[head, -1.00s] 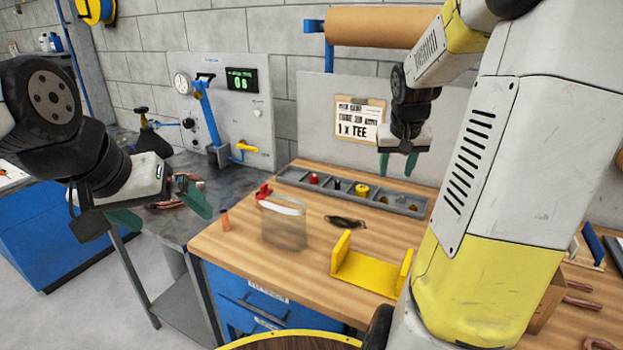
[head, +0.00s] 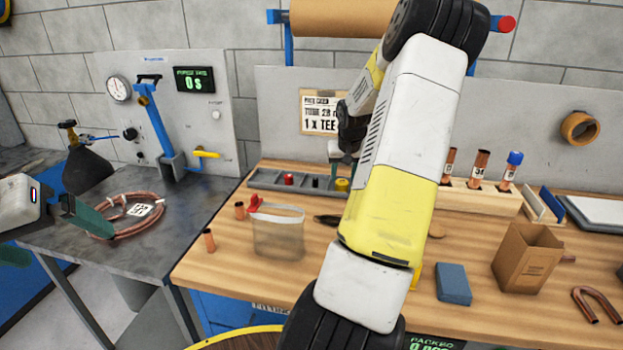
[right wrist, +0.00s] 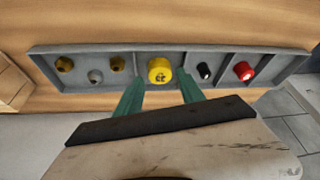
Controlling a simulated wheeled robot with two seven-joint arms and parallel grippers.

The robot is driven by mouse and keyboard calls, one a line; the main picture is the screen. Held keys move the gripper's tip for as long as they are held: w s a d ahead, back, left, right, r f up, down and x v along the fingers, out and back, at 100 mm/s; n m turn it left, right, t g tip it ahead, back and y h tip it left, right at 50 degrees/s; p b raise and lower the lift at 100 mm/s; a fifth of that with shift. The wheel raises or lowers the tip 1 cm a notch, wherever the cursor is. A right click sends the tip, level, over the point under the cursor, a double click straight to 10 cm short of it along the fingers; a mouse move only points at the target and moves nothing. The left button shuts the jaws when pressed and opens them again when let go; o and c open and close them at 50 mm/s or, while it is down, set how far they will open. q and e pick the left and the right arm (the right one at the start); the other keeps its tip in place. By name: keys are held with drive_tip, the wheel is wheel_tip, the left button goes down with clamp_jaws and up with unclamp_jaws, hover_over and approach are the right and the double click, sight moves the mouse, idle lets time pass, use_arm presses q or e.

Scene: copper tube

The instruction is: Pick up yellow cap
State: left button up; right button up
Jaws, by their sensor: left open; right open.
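The yellow cap (right wrist: 160,70) stands in a middle compartment of the grey divided tray (right wrist: 210,53), which lies on the wooden bench. In the head view the cap (head: 342,184) shows just left of my right arm. My right gripper (right wrist: 160,88) is open, its two green fingers pointing at the cap from the near side of the tray; whether they reach around it I cannot tell. In the head view my right arm hides most of that gripper. My left gripper (head: 75,225) is open and empty at the left edge, near the grey metal table.
Beside the cap's compartment are a black cap (right wrist: 204,70), a red cap (right wrist: 243,70) and several brass pieces (right wrist: 65,64). A clear bag (head: 278,233), a cardboard box (head: 527,258) and a blue block (head: 453,284) stand on the bench. A copper coil (head: 125,215) lies on the metal table.

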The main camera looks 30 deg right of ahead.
sight(342, 183)
drive_tip(key=x, duration=0.5)
drive_tip(key=shift+w+d, duration=0.2)
drive_tip(key=shift+r, duration=0.1)
drive_tip(key=c, duration=1)
drive_tip(key=shift+r, duration=0.15)
